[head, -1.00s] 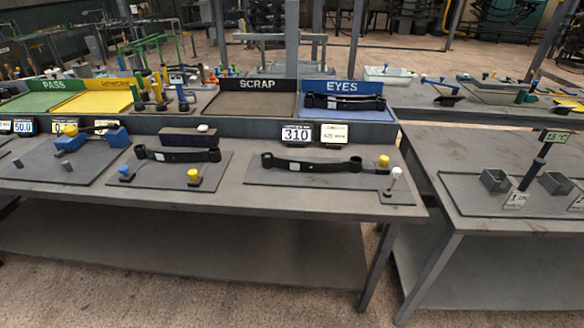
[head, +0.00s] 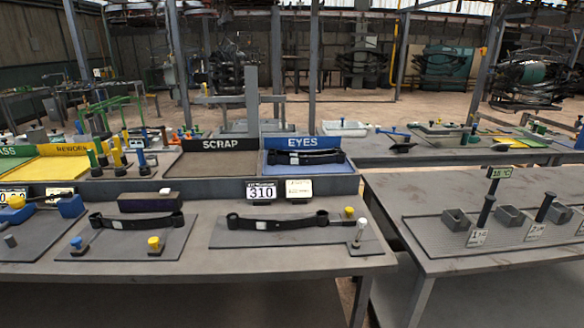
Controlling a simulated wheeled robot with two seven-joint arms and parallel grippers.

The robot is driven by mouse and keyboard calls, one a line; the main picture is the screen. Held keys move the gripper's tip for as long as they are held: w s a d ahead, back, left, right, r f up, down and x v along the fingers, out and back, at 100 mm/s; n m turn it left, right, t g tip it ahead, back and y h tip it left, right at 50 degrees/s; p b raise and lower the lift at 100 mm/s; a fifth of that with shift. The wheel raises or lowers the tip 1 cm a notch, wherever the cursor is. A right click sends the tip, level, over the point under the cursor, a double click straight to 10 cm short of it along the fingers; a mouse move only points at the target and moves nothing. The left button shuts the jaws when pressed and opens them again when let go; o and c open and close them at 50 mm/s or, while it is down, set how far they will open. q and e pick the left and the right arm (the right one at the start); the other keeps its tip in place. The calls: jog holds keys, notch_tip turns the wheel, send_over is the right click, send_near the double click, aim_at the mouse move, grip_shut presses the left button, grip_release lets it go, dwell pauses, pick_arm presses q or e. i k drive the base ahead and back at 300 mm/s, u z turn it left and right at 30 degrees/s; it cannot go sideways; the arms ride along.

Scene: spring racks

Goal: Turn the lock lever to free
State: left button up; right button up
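No part is marked as the lock lever. On the right-hand mat (head: 300,240) of the near bench, a small lever with a white knob (head: 362,223) stands at the right end, tilted slightly. A yellow knob (head: 349,212) is just behind it. A black leaf spring (head: 275,222) with an eye at each end lies along this mat. On the middle mat (head: 110,242), a blue knob (head: 76,242) and a yellow knob (head: 154,241) stand in front of another black spring (head: 135,221). Neither of my grippers is in view.
A display reading 310 (head: 262,192) stands behind the right-hand mat. Behind it are the SCRAP bin (head: 215,163) and the blue EYES bin (head: 330,170), which holds springs. A second bench (head: 400,190) with black posts and grey blocks stands to the right, across a gap.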

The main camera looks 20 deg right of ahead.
aim_at(363, 221)
jog(key=u, duration=0.8)
jog(key=i, duration=0.3)
jog(key=z, duration=2.25)
